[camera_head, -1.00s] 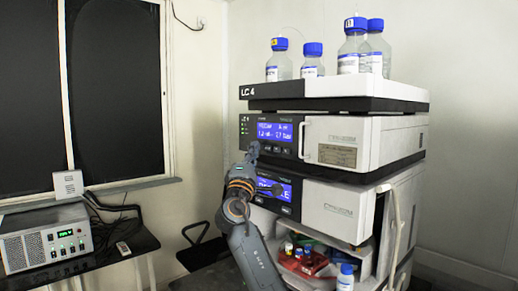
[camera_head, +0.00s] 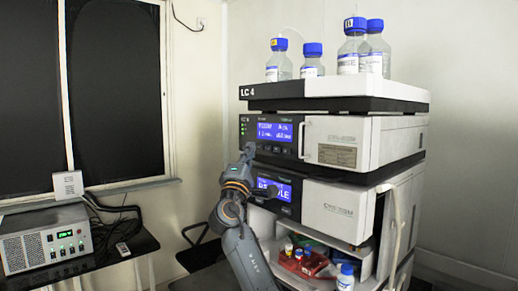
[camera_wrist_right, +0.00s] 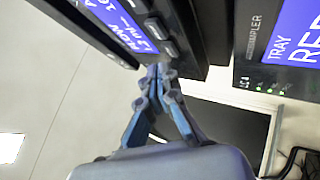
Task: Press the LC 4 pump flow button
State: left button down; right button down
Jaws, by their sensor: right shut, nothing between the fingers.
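The LC 4 stack's pump module (camera_head: 345,143) is the upper white box with a dark front and a lit blue display (camera_head: 274,131). My right gripper (camera_head: 249,149) is at the lower left of the pump front. In the wrist view its fingertips (camera_wrist_right: 158,72) are shut and empty, close to the panel edge near the last button. I cannot tell whether they touch it. My left gripper is not in view.
The autosampler (camera_head: 340,208) with its own blue display is directly below the pump; my arm partly covers its left side. Bottles (camera_head: 312,61) stand on the top tray. An open bay below holds a red rack (camera_head: 304,262). A power supply (camera_head: 46,238) sits on the left table.

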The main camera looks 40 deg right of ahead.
jog(key=a, duration=0.5)
jog(key=shift+s+b, duration=0.15)
jog(key=shift+b, duration=0.2)
dwell(0.6)
